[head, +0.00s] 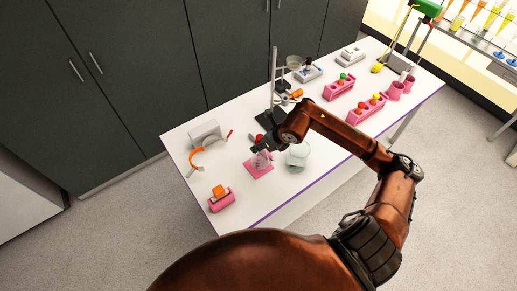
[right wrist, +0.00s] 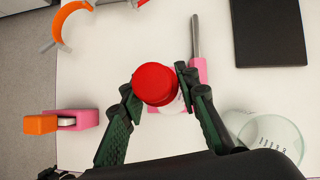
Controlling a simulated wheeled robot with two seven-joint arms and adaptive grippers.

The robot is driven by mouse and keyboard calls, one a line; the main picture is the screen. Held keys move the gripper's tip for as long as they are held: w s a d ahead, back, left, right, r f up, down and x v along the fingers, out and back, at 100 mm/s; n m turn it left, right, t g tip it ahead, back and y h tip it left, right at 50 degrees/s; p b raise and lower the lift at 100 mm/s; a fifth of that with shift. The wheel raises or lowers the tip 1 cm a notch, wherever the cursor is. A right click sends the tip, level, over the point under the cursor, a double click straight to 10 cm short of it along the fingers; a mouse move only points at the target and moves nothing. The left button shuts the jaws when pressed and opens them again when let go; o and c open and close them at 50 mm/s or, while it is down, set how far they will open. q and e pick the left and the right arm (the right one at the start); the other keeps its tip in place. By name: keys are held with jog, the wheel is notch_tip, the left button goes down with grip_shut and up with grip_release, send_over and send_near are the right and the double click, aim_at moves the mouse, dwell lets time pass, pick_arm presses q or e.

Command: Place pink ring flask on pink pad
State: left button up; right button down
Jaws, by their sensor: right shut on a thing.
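The flask (head: 262,160) is clear, small and blurred in the head view, standing at or just above the pink pad (head: 257,170). My right gripper (head: 261,149) is shut on its upper part. In the right wrist view the flask's red cap (right wrist: 155,82) is seen from above between the fingertips, with white and pink showing just below it. The cap and fingers hide most of the flask body and its ring. I cannot tell whether its base touches the pad. My left gripper is not in view.
A glass beaker (head: 297,155) stands close to the right of the pad. A black stand (head: 270,117) is behind. A pink tape dispenser (head: 222,201) and an orange arch (head: 196,158) are to the left. Pink racks (head: 339,88) stand farther right.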

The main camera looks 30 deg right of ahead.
jog(key=shift+w+a+f, duration=0.15)
jog(key=shift+w+f, duration=0.1)
notch_tip(320, 180, down, 3)
jog(key=shift+r+p, duration=0.1)
jog(key=shift+p, duration=0.5)
jog(key=shift+w+f, duration=0.1)
jog(key=shift+f, duration=0.15)
jog(key=c, duration=1.5)
grip_release()
jog(key=shift+o, duration=0.2)
jog(key=b+v, duration=0.1)
jog(key=v, duration=1.1)
jog(key=shift+r, duration=0.1)
